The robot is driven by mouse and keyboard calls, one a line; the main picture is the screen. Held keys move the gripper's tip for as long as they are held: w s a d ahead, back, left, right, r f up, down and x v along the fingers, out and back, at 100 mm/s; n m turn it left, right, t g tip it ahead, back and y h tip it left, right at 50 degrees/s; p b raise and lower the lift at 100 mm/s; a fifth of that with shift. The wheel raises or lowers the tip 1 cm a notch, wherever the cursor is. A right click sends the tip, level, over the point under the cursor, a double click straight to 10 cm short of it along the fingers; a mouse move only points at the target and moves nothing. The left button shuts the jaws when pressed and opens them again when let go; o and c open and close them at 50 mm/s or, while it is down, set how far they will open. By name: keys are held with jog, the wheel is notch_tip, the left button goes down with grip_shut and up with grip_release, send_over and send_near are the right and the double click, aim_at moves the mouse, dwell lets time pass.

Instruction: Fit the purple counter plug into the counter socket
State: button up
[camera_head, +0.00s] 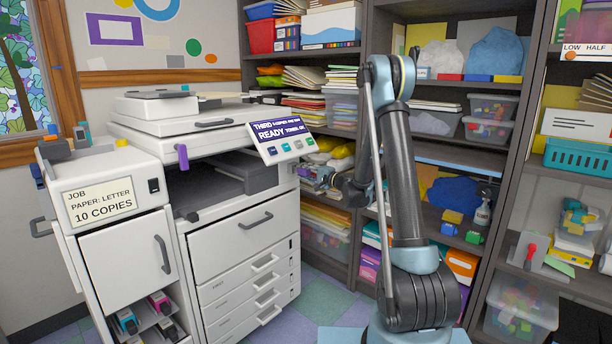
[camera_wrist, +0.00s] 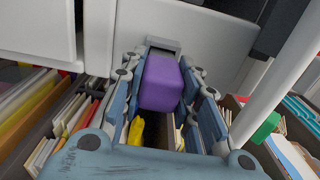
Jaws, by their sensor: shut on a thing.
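The purple counter plug (camera_wrist: 160,84) is a rounded purple block between the blue-grey fingers of my gripper (camera_wrist: 159,72) in the wrist view. The fingers are shut on its sides. A small grey piece (camera_wrist: 163,43) shows just past its far end, against a pale panel; I cannot tell whether it belongs to the plug or the panel. In the head view my gripper (camera_head: 324,181) is beside the copier's right side, in front of the shelves, and the plug cannot be made out there. I cannot identify the counter socket with certainty.
The white copier (camera_head: 243,226) has a lit display panel (camera_head: 284,139) and a purple lever (camera_head: 182,157) on its front. A side cabinet (camera_head: 118,245) stands left of it. Loaded shelves (camera_head: 335,118) stand close behind my arm. In the wrist view, files and a yellow thing (camera_wrist: 136,131) lie below.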

jog(key=shift+x, duration=1)
jog(key=o, duration=1.2)
jog(key=shift+o, duration=0.2)
jog(key=v, duration=1.2)
jog(key=shift+s, duration=0.1)
